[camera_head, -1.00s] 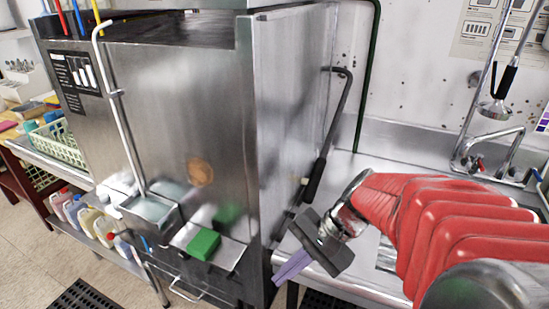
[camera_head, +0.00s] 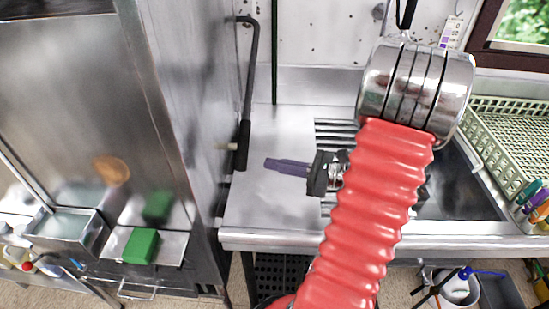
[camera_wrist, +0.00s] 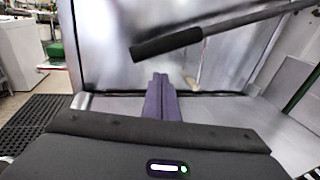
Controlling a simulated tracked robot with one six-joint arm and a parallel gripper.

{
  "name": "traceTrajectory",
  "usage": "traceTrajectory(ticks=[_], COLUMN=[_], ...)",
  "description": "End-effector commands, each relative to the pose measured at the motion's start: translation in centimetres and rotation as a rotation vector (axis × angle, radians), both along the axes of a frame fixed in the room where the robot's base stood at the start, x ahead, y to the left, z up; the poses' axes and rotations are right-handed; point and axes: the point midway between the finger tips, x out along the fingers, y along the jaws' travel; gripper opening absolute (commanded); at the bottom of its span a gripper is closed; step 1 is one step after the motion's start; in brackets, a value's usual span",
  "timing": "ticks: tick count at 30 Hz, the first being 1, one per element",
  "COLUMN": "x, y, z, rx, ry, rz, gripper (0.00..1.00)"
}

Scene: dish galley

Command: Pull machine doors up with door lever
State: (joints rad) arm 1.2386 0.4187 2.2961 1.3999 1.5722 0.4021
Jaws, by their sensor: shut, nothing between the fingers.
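The door lever (camera_head: 249,80) is a dark bent bar on the right side of the steel dish machine (camera_head: 180,120). Its black grip (camera_head: 241,146) hangs at the lower end. In the wrist view the black grip (camera_wrist: 166,45) slants across the upper middle, ahead of and above my fingers. My gripper (camera_head: 268,164), with purple fingers, is shut and empty. It points left toward the machine, just right of and slightly below the grip, with a gap visible. In the wrist view the shut fingers (camera_wrist: 161,88) point at the machine's side. The machine doors look down.
A steel counter (camera_head: 262,205) lies below my gripper, with a sink and a green dish rack (camera_head: 510,130) at right. A green block (camera_head: 141,246) sits on a small shelf on the machine's front. A bucket (camera_head: 457,288) stands on the floor at lower right.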

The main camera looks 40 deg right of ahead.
Motion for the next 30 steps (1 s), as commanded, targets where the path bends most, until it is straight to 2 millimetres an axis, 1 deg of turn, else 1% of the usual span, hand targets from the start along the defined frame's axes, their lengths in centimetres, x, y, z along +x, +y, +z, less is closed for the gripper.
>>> traceTrajectory(ticks=[1,3,9,23,30], x=[-0.2,-0.3,-0.5,-0.6,0.6], y=[-0.6,-1.1,-1.4,-1.5,-0.8], z=[-0.1,-0.1,-0.1,0.0,-0.1], rx=[0.016,0.028,0.029,0.027,0.026], ry=[-0.005,-0.011,-0.012,-0.011,-0.010], rz=[-0.020,-0.035,-0.046,-0.051,-0.049], gripper=[0.00,0.00,0.00,0.00,0.00])
